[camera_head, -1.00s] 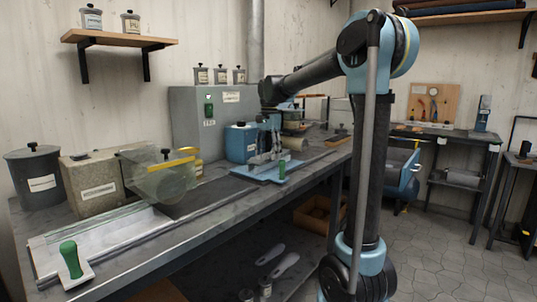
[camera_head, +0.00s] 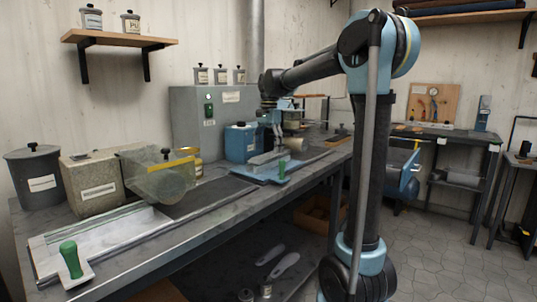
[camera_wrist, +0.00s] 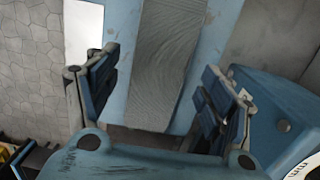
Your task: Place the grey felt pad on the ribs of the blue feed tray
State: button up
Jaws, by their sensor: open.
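The grey felt pad (camera_head: 268,158) lies on the blue feed tray (camera_head: 262,177) on the bench. In the wrist view the long grey pad (camera_wrist: 165,55) runs lengthwise along the blue tray (camera_wrist: 122,55). The ribs cannot be made out under the pad. My gripper (camera_wrist: 158,90) is open and empty, its blue-padded fingers spread to either side of the pad's near end. In the head view my gripper (camera_head: 277,143) is just above the pad, and its fingertips are partly hard to make out.
A blue lidded container (camera_head: 241,142) stands close by the tray, and it also shows in the wrist view (camera_wrist: 275,100). A green handle (camera_head: 282,170) is at the tray's front. A grey machine box (camera_head: 200,125) stands behind. The aisle floor (camera_head: 440,225) is clear.

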aim_at(269, 155)
notch_tip(269, 155, up, 10)
jog(key=shift+w+d, duration=0.15)
jog(key=shift+w, duration=0.2)
jog(key=shift+d, duration=0.1)
